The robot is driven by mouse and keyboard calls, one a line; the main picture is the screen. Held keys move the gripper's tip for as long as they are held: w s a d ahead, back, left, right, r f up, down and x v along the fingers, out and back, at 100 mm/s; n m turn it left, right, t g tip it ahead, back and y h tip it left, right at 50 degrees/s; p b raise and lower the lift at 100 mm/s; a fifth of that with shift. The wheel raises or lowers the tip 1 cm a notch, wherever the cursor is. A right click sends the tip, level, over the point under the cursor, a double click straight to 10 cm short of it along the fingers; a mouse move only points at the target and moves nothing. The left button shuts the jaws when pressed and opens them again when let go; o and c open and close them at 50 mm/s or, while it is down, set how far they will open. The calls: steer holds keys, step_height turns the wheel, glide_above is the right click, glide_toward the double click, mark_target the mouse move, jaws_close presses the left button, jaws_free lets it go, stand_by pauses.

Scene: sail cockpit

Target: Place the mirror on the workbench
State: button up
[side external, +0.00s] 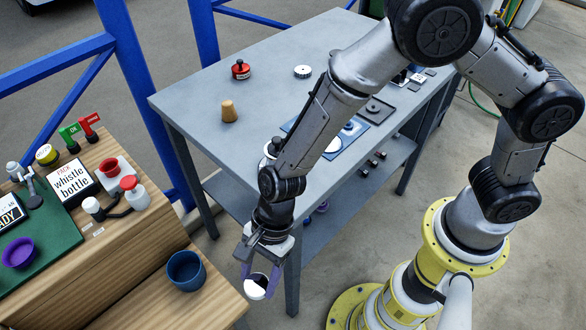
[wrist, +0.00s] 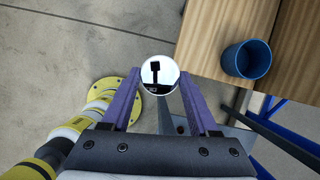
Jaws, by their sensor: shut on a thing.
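The mirror (side external: 256,289) is a small round disc with a bright face and a dark edge. My gripper (side external: 259,281) is shut on it, with the purple fingers on either side. In the wrist view the mirror (wrist: 158,74) sits between the fingertips of my gripper (wrist: 159,80) and reflects a dark shape. It is held in the air over the floor, right of the wooden bench (side external: 222,302) and in front of the grey-topped table (side external: 190,105). I cannot tell which of these two is the workbench.
A blue cup (side external: 186,271) stands on the wooden bench's lower top, left of my gripper. It also shows in the wrist view (wrist: 246,60). The grey table bears a wooden peg (side external: 229,112), a red knob (side external: 240,69) and a white disc (side external: 303,71), with bare room between them.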

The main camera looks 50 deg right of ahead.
step_height(320, 180, up, 24)
steer(key=w+d+m+t, duration=0.3)
steer(key=w+d+m, duration=0.4)
steer(key=w+d, duration=0.9)
steer(key=w+d+m+t+h, duration=0.15)
steer(key=d+m, duration=0.45)
steer(key=d, duration=1.5)
steer(key=shift+h, duration=0.35)
steer(key=w+f, duration=0.4)
steer(key=w+d+f, duration=0.1)
steer(key=w+f, duration=0.3)
steer(key=f, duration=0.1)
steer(key=w+f, duration=0.4)
steer(key=f, duration=0.1)
steer(key=shift+w+d+f, duration=0.15)
steer(key=shift+w+d, duration=0.15)
steer(key=shift+d, duration=0.05)
steer(key=shift+w+f, duration=0.5)
steer(key=shift+f, duration=0.15)
steer(key=shift+f+m, duration=0.3)
steer(key=shift+f, duration=1.15)
